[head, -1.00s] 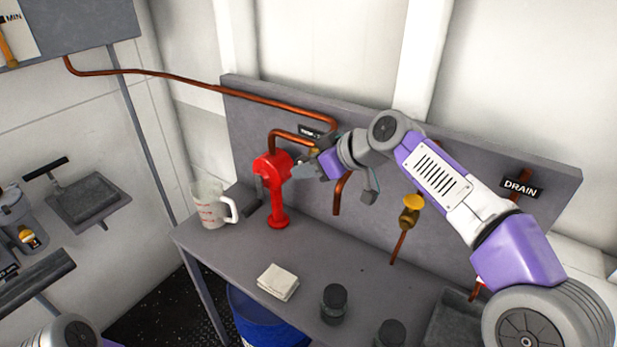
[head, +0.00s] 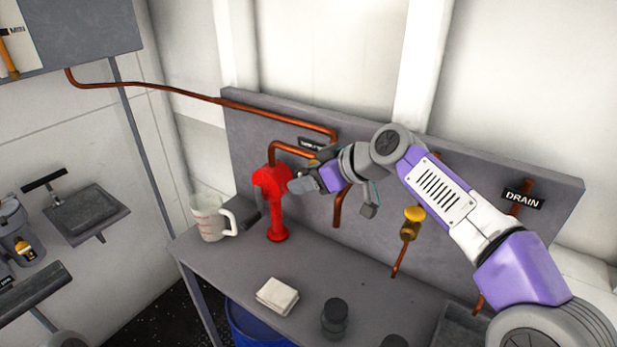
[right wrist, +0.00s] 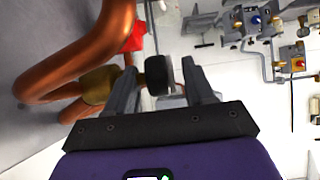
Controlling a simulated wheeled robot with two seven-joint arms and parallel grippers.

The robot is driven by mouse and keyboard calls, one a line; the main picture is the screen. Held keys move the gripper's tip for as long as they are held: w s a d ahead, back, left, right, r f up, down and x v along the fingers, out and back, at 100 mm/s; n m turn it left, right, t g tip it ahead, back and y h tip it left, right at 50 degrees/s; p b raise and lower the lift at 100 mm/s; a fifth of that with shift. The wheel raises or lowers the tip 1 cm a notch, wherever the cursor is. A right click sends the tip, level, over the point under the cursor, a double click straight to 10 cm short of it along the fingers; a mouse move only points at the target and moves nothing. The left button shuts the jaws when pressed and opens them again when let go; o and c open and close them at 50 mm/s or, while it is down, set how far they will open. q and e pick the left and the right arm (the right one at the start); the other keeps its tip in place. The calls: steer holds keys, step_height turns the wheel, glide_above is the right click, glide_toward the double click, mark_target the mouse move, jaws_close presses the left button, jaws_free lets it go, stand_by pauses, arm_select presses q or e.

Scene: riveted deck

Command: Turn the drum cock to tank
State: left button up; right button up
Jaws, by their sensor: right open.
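The drum cock shows in the right wrist view as a brass body (right wrist: 98,86) on copper pipe with a dark, round-ended handle (right wrist: 158,75). My right gripper (right wrist: 162,82) is open, and the handle's end appears between its two fingers; I cannot tell whether they touch it. In the head view the right gripper (head: 297,186) is just right of the red hand pump (head: 272,182) and hides most of the cock. A dark label (head: 308,144) above is partly covered by my wrist. My left gripper is out of view.
A measuring jug (head: 209,220) stands left of the pump. A folded white cloth (head: 277,295) and a dark jar (head: 334,316) are on the bench. Right of my gripper is a yellow-topped brass valve (head: 411,222). A DRAIN sign (head: 523,200) is farther right. A blue drum (head: 250,328) stands below.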

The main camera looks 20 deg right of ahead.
steer(key=shift+p+v, duration=0.65)
steer(key=shift+v, duration=3.1)
